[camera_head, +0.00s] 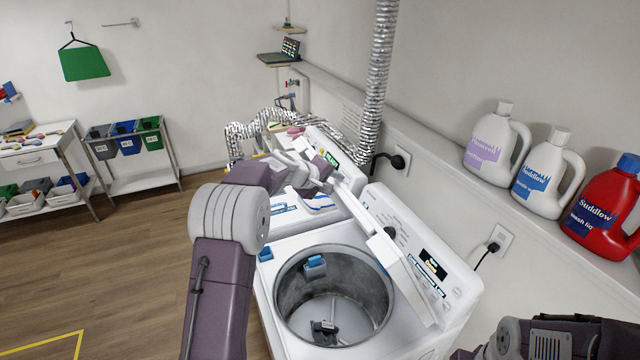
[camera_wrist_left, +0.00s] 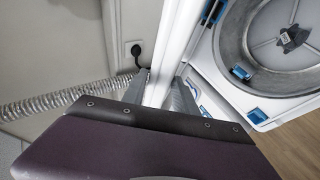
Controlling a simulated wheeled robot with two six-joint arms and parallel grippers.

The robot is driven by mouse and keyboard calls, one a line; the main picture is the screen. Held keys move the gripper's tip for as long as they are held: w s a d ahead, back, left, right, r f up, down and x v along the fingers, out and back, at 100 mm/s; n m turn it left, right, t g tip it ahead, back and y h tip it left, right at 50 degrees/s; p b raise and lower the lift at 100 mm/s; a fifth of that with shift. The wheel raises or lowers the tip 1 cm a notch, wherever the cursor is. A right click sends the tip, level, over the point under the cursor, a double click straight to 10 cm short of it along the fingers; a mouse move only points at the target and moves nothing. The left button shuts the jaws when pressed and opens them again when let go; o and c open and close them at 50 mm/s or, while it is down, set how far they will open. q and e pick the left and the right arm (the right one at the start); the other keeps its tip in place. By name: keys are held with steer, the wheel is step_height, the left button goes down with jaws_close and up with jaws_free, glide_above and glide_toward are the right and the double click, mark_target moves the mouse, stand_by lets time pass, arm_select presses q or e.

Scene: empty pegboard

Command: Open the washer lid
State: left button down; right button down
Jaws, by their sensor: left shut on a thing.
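The white washer (camera_head: 275,290) stands at the lower middle of the head view, with its round metal drum (camera_head: 333,295) uncovered. Its lid (camera_head: 408,275) is raised and seen nearly edge-on, tilted up in front of the control panel (camera_head: 425,250). My left gripper (camera_head: 332,178) is at the lid's far end, with its fingertips partly hidden. In the left wrist view, the fingers (camera_wrist_left: 162,92) are shut on the lid's white edge (camera_wrist_left: 172,45), one on each side. The drum opening (camera_wrist_left: 262,45) also shows there, to the right. My right gripper is out of view.
A second white machine (camera_head: 300,212) stands behind the washer. A silver duct (camera_head: 378,80) rises by the wall. Detergent bottles (camera_head: 497,145) line the ledge at right. Part of my right arm is at the lower right. The wooden floor (camera_head: 110,260) at left is clear.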

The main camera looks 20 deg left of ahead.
arm_select(q)
steer(key=shift+w+d+r, duration=0.45)
steer(key=shift+w+d, duration=0.05)
steer(key=shift+d, duration=0.15)
steer(key=c, duration=1.1)
jaws_free()
steer(key=shift+o, duration=0.2)
steer(key=shift+d+f, duration=0.1)
steer(key=shift+w, duration=0.1)
steer(key=b+v, duration=0.3)
steer(key=v, duration=0.6)
